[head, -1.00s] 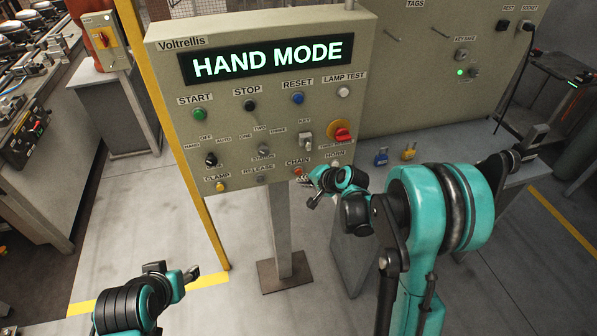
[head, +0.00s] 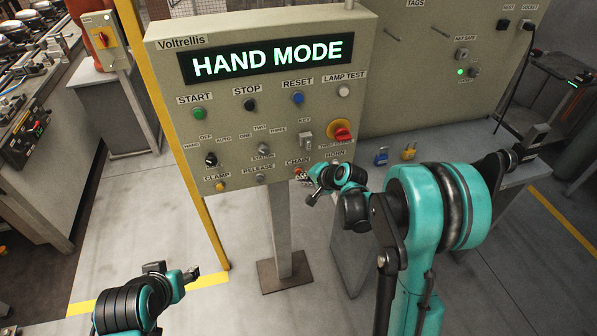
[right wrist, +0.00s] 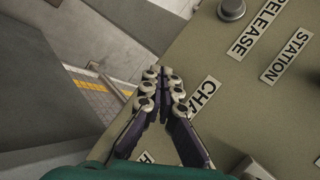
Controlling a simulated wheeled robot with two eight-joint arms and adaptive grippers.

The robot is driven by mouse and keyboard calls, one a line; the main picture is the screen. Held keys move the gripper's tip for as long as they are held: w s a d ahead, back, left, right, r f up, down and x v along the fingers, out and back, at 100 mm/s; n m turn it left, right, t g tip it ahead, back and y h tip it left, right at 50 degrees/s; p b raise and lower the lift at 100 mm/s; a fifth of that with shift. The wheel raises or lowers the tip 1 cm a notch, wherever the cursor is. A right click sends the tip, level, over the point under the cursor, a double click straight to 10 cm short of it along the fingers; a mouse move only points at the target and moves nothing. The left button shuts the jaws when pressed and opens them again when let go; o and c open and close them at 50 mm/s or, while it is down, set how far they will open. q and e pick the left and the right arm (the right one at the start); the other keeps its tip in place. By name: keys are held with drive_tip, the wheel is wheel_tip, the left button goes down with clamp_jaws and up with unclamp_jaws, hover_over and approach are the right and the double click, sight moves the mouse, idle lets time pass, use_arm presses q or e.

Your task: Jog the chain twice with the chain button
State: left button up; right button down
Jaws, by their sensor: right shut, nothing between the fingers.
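The control panel (head: 230,120) stands upright on a post, and its display (head: 268,60) reads HAND MODE. The small reddish chain button (head: 298,171) sits on its lower right, under the CHAIN label (head: 297,162). My right gripper (head: 303,178) is shut and empty, with its tips at the chain button, partly covering it. In the right wrist view the closed fingertips (right wrist: 163,76) lie beside the CHAIN label (right wrist: 205,98) and hide the button; I cannot tell whether they touch it. My left gripper (head: 192,274) is low at the left, clear of the panel; its jaw opening is unclear.
The yellow clamp button (head: 220,187) and grey release button (head: 260,179) are left of the chain button. A red emergency knob (head: 343,134) sits above right. A yellow post (head: 185,140) stands left of the panel. Padlocks (head: 381,158) lie on the bench at right.

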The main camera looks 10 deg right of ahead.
drive_tip(key=shift+w, duration=0.5)
idle(0.8)
drive_tip(key=shift+s, duration=1)
drive_tip(key=s, duration=0.6)
drive_tip(key=shift+b, duration=0.4)
drive_tip(key=shift+d, duration=0.1)
